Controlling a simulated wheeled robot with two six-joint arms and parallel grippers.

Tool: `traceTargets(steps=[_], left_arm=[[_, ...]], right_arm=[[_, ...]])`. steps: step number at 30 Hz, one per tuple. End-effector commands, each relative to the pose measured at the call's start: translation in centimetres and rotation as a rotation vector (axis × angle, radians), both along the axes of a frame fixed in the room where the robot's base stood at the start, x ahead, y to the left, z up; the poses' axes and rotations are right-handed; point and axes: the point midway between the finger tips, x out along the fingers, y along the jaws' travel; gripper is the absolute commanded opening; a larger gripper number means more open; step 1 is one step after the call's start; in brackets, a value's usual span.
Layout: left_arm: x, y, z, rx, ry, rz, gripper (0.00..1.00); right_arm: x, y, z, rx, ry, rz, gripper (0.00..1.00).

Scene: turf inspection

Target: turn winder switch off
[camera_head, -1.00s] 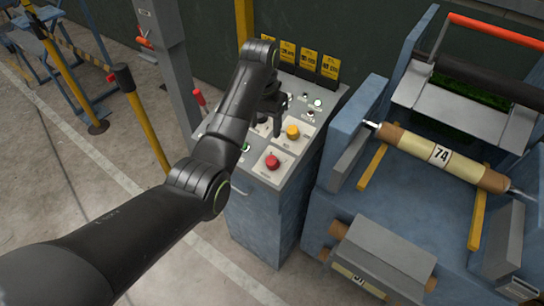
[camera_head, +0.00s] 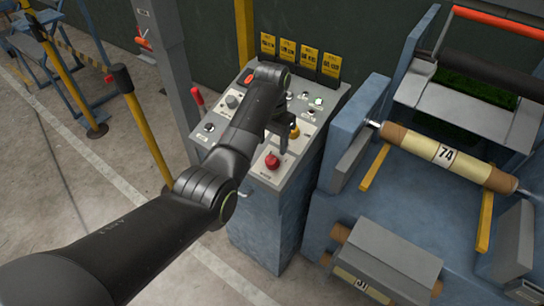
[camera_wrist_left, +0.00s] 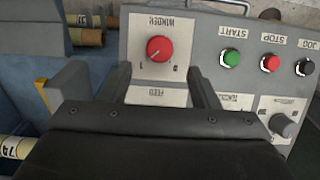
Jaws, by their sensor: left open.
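The winder switch is a red round knob (camera_head: 272,160) on a white plate at the near end of the grey control panel. In the left wrist view the red knob (camera_wrist_left: 159,48) sits under an upside-down "WINDER" label. Its white mark points to the lower left, toward the "1"; the other digit is at the lower right. My left gripper (camera_head: 281,138) is over the panel just behind the knob. In the wrist view its open fingers (camera_wrist_left: 160,72) stand apart, left and right below the knob, with nothing between them. My right gripper is in neither view.
Green (camera_wrist_left: 230,58), red (camera_wrist_left: 270,63) and black (camera_wrist_left: 304,67) buttons and a grey knob (camera_wrist_left: 284,124) are nearby. A blue machine with a roll marked 74 (camera_head: 446,156) stands close on the right.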

Motion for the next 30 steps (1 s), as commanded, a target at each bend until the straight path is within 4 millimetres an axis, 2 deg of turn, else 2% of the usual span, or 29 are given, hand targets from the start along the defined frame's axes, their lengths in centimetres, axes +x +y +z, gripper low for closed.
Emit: traceTargets(steps=[3, 9, 15, 23, 30], left_arm=[[-0.1, 0.1, -2.5, 0.003, 0.005, 0.000, 0.55], [-0.1, 0.0, -5.4, 0.002, 0.002, 0.000, 0.55], [0.0, 0.0, -6.6, 0.001, 0.000, 0.000, 0.55], [0.0, 0.0, -6.7, 0.001, -0.001, 0.000, 0.55], [0.0, 0.0, -6.7, 0.001, -0.001, 0.000, 0.27]], right_arm=[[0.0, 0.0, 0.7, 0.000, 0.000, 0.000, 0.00], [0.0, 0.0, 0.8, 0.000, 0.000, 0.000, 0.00], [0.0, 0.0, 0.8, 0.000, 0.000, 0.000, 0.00], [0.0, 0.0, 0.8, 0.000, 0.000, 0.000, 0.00], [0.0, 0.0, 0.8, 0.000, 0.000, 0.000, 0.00]])
